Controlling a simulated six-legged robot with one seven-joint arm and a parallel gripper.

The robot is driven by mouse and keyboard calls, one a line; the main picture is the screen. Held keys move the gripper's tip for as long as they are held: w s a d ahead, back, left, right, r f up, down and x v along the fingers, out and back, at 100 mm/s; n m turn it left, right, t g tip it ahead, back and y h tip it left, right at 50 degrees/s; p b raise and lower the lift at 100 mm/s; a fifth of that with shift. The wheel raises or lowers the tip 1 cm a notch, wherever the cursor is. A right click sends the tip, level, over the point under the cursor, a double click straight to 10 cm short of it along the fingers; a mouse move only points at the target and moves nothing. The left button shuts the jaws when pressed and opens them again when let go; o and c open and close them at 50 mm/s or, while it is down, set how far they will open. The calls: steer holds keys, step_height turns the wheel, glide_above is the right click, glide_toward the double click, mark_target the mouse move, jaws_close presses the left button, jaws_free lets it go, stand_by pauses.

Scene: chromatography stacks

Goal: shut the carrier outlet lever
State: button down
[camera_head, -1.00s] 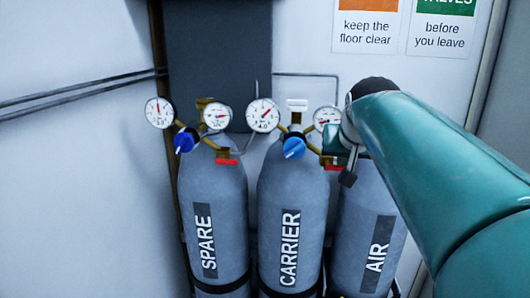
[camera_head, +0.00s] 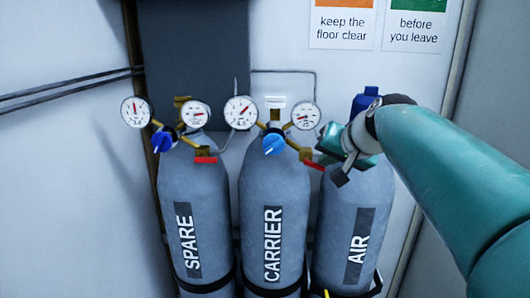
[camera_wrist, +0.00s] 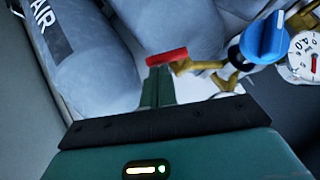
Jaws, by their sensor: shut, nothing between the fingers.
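The carrier cylinder (camera_head: 290,190) is the grey middle bottle, with a blue knob (camera_head: 274,144) and two gauges on its brass regulator. Its red outlet lever (camera_head: 314,165) sits at the right end of the brass outlet, slanting slightly down to the right. The lever also shows in the wrist view (camera_wrist: 167,57), just past my fingertips. My gripper (camera_head: 326,146) is shut and empty, beside the lever on its right. In the wrist view my gripper (camera_wrist: 157,80) has its tips at or very near the lever; contact cannot be told. My gripper partly hides the air cylinder's top.
The spare cylinder (camera_head: 215,190) stands left, with its own red lever (camera_head: 205,160) and blue knob (camera_head: 161,141). The air cylinder (camera_head: 335,215) stands right, beneath my gripper. The wall is close behind. Open space lies left of the bottles.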

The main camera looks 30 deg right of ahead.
step_height(320, 180, down, 2)
steer(key=m+t+y, duration=0.2)
steer(key=t+y, duration=0.1)
steer(key=shift+s+d+f+m, duration=0.1)
steer(key=shift+d+f+m, duration=0.05)
steer(key=shift+m, duration=0.15)
steer(key=f+m+t+y, duration=0.1)
steer(key=m+t, duration=0.1)
steer(key=t, duration=0.1)
steer(key=shift+a+f+m+y, duration=0.2)
steer(key=shift+f+m+y, duration=0.1)
steer(key=shift+f+y, duration=0.1)
steer(key=shift+d, duration=0.1)
